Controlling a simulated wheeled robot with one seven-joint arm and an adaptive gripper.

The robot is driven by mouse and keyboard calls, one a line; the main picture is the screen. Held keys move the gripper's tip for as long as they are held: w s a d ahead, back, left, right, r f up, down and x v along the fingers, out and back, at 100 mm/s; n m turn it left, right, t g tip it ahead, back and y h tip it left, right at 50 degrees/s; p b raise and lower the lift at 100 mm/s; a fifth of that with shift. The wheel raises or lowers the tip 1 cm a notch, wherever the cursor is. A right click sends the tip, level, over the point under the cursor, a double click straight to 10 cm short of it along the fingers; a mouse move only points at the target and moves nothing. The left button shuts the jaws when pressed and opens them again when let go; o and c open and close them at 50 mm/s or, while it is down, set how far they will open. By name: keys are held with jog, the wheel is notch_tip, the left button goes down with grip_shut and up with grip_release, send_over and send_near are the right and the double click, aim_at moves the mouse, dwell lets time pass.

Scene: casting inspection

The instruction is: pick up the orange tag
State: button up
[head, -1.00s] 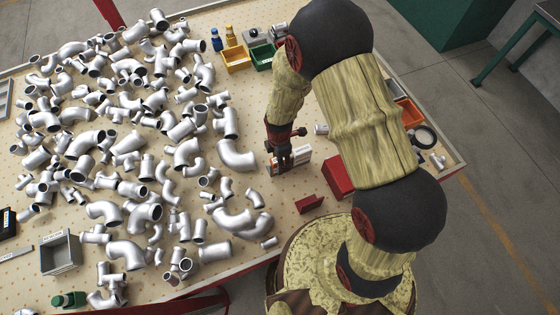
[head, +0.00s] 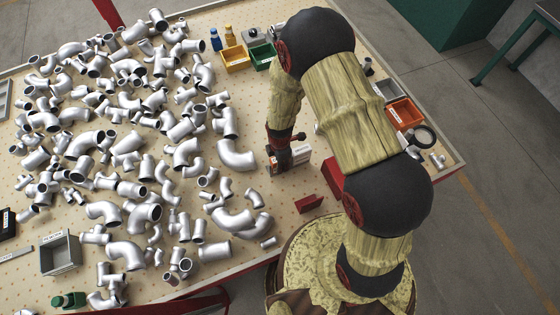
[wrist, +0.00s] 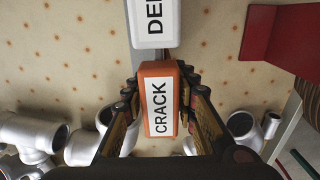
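The orange tag (wrist: 159,100) has a white label reading CRACK. In the wrist view it lies between the two fingers of my gripper (wrist: 161,80). The fingertips are close to its left and right sides. I cannot tell whether they touch it or a thin gap remains. In the head view my gripper (head: 280,168) points down near the table's front edge, beside a white block-like row of tags (head: 302,157). My fingers and wrist largely hide the orange tag there.
A white tag (wrist: 153,22) reading DE and a partly cut-off letter sits just beyond the orange one. A red holder (wrist: 287,38) stands to the right. Silver pipe fittings (head: 232,157) crowd the table to the left. An orange bin (head: 405,113) stands at the right.

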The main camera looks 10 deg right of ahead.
jog(key=c, duration=0.6)
jog(key=shift+c, duration=0.2)
jog(key=shift+r, duration=0.8)
jog(key=s+d+r, duration=0.1)
jog(key=s+r, duration=0.3)
jog(key=r, duration=0.2)
jog(key=shift+d+r, duration=0.3)
jog(key=shift+r, duration=0.05)
jog(key=s+d+r, duration=0.1)
jog(key=s, duration=0.2)
jog(key=s+d+r, duration=0.1)
jog(key=s+r, duration=0.1)
jog(key=s, duration=0.1)
jog(key=s+d+r, duration=0.1)
jog(key=s, duration=0.2)
jog(key=shift+d+r, duration=0.4)
grip_shut()
